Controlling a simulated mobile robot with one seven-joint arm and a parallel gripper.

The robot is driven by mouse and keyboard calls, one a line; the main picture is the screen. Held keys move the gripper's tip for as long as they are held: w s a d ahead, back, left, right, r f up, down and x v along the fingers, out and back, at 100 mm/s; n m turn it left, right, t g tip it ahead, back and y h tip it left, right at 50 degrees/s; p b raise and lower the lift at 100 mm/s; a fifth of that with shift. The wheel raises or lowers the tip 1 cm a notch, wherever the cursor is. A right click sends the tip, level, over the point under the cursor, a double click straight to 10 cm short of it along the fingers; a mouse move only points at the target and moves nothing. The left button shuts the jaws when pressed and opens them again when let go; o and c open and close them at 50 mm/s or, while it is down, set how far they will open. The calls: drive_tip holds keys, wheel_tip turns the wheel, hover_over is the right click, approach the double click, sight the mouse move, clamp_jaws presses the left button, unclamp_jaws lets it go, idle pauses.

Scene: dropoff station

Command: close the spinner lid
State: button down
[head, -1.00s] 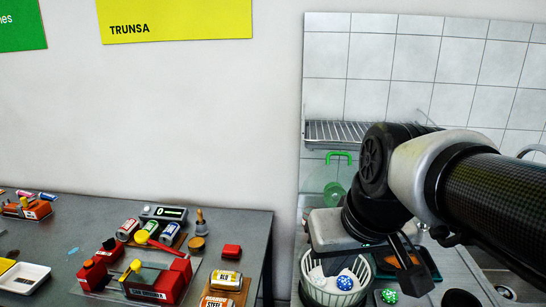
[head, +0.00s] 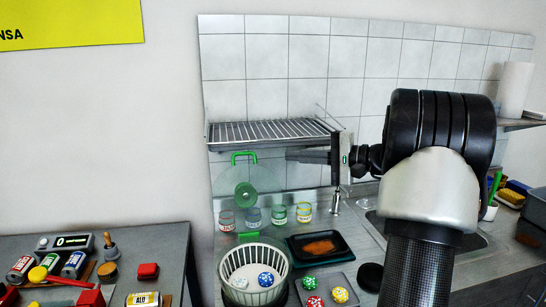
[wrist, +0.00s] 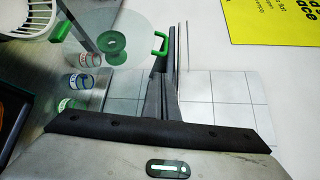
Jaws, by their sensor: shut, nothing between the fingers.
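The spinner's white basket (head: 232,272) stands open on the counter with blue-and-white and white balls inside. Its clear round lid (head: 262,178) stands upright behind the basket, with a green round centre (head: 245,195) and a green handle (head: 243,155) at its top edge. My gripper (head: 289,155) is shut and empty, pointing left, just right of the lid at about handle height in the picture. In the wrist view, the shut fingers (wrist: 167,62) lie close to the green handle (wrist: 160,43); I cannot tell whether they touch. The lid (wrist: 138,28) and basket (wrist: 30,22) also show there.
A wire rack (head: 270,132) hangs on the tiled wall above the lid. Several small glasses (head: 279,214) stand behind the basket. A black tray (head: 300,247) and a plate with coloured balls (head: 345,280) lie to its right. A grey table (head: 135,240) stands left.

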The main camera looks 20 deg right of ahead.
drive_tip(key=x, duration=0.9)
drive_tip(key=shift+a+p, duration=0.2)
drive_tip(key=shift+p, duration=0.1)
drive_tip(key=shift+f+b, duration=0.2)
drive_tip(key=shift+b, duration=0.25)
